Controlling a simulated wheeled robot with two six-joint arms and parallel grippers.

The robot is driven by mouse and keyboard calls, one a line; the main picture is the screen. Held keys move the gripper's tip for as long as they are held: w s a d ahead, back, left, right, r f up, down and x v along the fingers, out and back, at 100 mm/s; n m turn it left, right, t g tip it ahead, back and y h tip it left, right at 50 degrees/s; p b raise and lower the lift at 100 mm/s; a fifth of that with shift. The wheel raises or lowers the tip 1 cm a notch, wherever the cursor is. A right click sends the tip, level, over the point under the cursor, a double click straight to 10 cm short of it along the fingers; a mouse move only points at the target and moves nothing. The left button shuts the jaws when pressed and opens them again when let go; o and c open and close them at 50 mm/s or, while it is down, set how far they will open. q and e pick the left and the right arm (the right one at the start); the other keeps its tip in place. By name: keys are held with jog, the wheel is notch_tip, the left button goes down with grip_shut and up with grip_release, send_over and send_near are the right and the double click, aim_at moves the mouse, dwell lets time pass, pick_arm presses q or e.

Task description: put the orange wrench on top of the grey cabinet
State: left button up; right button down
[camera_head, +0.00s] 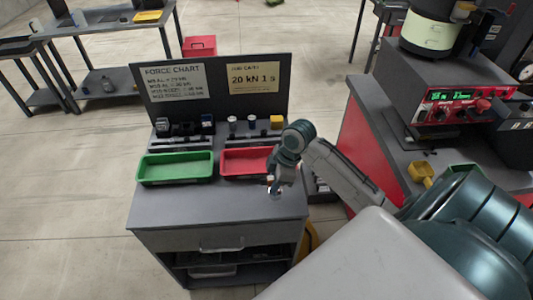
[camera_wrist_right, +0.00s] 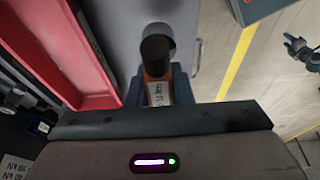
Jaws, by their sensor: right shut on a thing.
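My right gripper (camera_head: 273,188) is over the front right part of the grey drawer cabinet (camera_head: 220,207). In the right wrist view, my right gripper (camera_wrist_right: 160,90) is shut on an orange tool with a dark rounded end and a white label (camera_wrist_right: 158,70), which looks like the orange wrench. In the head view the tool is too small to make out clearly. I cannot tell whether it touches the cabinet top. A gripper-like shape (camera_wrist_right: 302,52) at the right edge of the wrist view may be my left gripper; its jaws are unclear.
A green tray (camera_head: 175,181) and a red tray (camera_head: 230,172) stand on the cabinet, with small parts on racks and a sign panel (camera_head: 215,92) behind. A red-and-grey bench with a control box (camera_head: 445,105) stands to the right. The cabinet's front left top is clear.

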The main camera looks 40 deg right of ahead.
jog(key=w+f+p, duration=0.2)
jog(key=w+f, duration=0.1)
jog(key=shift+a+f, duration=0.3)
jog(key=shift+a, duration=0.05)
jog(key=shift+f, duration=0.1)
jog(key=c, duration=1.3)
grip_release()
jog(key=shift+f, duration=0.1)
